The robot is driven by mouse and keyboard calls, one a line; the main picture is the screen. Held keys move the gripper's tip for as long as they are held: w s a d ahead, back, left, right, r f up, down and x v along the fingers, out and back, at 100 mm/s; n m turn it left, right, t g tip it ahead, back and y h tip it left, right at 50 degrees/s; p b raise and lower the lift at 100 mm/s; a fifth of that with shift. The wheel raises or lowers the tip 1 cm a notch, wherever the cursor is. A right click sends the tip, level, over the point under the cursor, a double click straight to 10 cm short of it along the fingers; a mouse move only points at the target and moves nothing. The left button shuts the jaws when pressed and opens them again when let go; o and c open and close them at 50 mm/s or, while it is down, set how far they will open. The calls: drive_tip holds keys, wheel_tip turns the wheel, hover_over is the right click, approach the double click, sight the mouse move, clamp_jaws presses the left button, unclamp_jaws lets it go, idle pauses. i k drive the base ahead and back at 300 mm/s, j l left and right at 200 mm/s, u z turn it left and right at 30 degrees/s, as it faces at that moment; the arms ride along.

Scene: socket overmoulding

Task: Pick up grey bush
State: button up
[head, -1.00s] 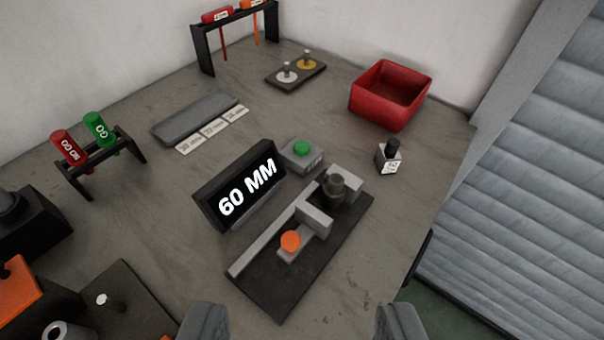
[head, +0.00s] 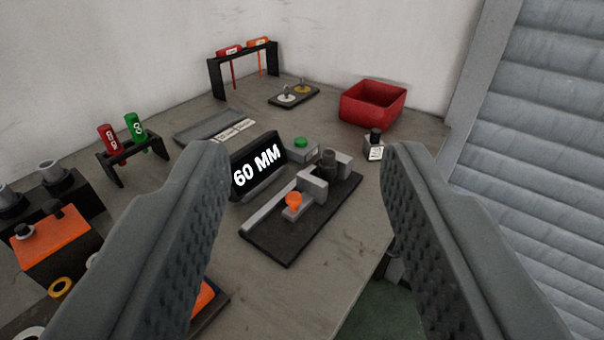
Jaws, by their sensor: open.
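My gripper (head: 305,152) is open and empty, its two ribbed grey fingers wide apart in the foreground. Lighter grey flanged bushes, one at the back (head: 49,170) and one at the left edge (head: 8,198), stand in a black block at far left. I cannot tell which of these is the grey bush meant. The left finger hides part of the table and parts at lower left.
A "60 MM" display (head: 257,168) and green-button box (head: 301,149) stand by the fixture. A gauge stand (head: 132,150), orange block (head: 55,245) and yellow ring (head: 61,289) are left. A red bin (head: 372,103) and small bottle (head: 376,147) are right. The table's right edge is near the right finger.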

sight(327, 165)
drive_tip(key=u, duration=0.5)
drive_tip(key=i+l+u, duration=0.1)
drive_tip(key=l, duration=0.2)
drive_tip(key=i+l+u, duration=0.1)
drive_tip(key=l, duration=0.2)
drive_tip(key=i+l+u, duration=0.1)
drive_tip(key=l, duration=0.2)
